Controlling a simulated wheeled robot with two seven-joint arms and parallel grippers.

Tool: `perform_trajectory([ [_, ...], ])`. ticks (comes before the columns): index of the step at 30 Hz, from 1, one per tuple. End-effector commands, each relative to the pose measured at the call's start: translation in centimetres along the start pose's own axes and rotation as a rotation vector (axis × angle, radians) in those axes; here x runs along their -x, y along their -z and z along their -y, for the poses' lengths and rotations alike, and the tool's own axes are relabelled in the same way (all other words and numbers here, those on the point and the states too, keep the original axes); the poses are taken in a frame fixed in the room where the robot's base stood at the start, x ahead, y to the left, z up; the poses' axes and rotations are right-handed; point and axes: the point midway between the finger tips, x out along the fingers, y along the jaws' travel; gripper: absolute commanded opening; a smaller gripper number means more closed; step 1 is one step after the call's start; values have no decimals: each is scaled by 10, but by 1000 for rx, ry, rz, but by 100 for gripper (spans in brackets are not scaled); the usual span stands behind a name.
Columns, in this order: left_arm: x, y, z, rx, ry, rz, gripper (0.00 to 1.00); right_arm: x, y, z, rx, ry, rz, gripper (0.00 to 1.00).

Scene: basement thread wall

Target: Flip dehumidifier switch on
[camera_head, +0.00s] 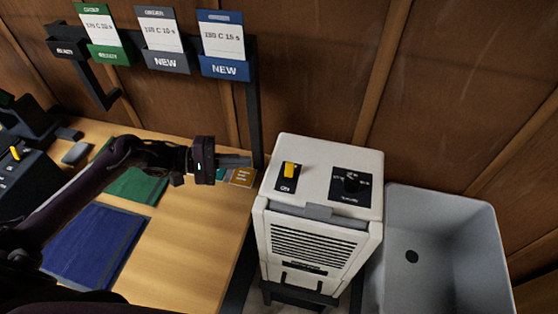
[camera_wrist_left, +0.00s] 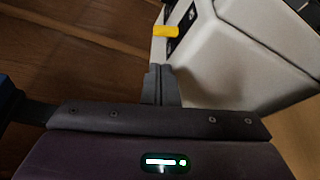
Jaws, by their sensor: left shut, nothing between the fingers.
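The dehumidifier (camera_head: 315,240) is a white box with a dark front grille, standing between the bench and a grey sink. On its top left is a yellow switch (camera_head: 290,170) on a black plate marked ON. A black dial panel (camera_head: 350,187) sits to the right of it. My left gripper (camera_head: 248,161) is shut and empty, just left of the dehumidifier's top, with its fingers pointing at the switch side. In the left wrist view the yellow switch (camera_wrist_left: 166,31) lies beyond the fingertips (camera_wrist_left: 160,72), apart from them. My right gripper is not in view.
A wooden bench (camera_head: 190,235) with a blue mat (camera_head: 95,243) and a green mat (camera_head: 138,186) lies under my left arm. A black post rack with cards (camera_head: 222,45) stands behind the gripper. A grey sink (camera_head: 480,255) is at the right.

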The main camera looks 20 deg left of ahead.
Motion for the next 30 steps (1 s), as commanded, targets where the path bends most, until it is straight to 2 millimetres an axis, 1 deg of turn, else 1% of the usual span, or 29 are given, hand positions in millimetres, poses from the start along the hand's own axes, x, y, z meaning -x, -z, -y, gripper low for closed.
perform_trajectory([
  [5, -6, 0, -1, 0, -2, 1, 0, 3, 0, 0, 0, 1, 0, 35],
  [8, -19, -1, -3, 0, -3, 2, 0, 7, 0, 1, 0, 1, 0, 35],
  [15, -64, -1, -4, 1, -4, 2, 0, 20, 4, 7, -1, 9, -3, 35],
  [18, -80, -1, -3, 1, -1, 2, 0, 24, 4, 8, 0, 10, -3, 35],
  [21, -91, 0, -2, 0, -2, 1, 0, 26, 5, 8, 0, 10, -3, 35],
  [25, -99, 0, -1, 0, 0, 0, 0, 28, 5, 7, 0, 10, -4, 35],
  [30, -100, 0, 0, 0, 1, 0, 0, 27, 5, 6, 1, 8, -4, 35],
])
